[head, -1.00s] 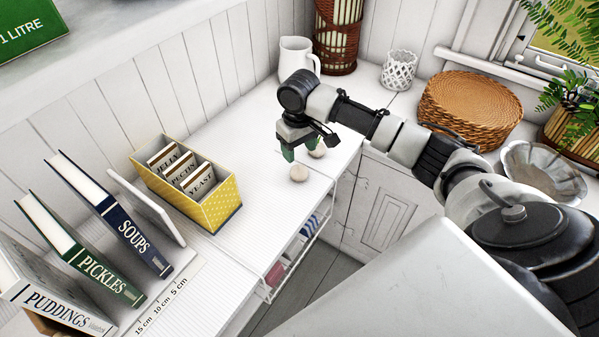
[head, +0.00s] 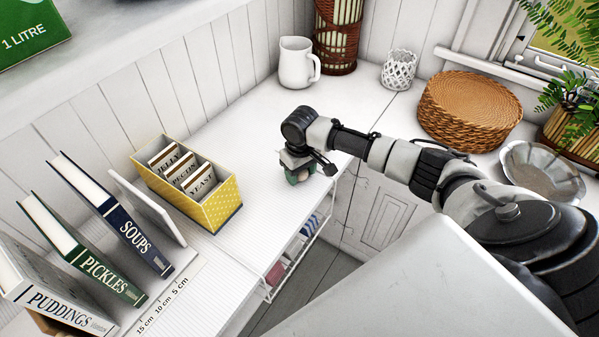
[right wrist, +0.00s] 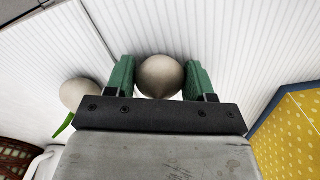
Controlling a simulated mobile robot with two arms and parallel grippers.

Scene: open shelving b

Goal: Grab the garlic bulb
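A pale, round bulb with a small pointed tip, which looks like the garlic bulb (right wrist: 160,76), sits on the white ribbed counter. My right gripper (head: 301,176) is lowered over it, with one green finger on each side. In the right wrist view the right gripper (right wrist: 160,80) looks open, with the fingers very close to the bulb's sides; firm contact cannot be made out. In the head view the gripper hides most of the bulb. A second pale round item with a green stalk (right wrist: 79,95) lies just outside the fingers. My left gripper is not in view.
A yellow dotted box (head: 214,206) with cards stands left of the gripper and also shows in the right wrist view (right wrist: 290,135). A white jug (head: 295,62) stands behind. Upright books (head: 125,235) are at the left. The counter's front edge is close to the gripper.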

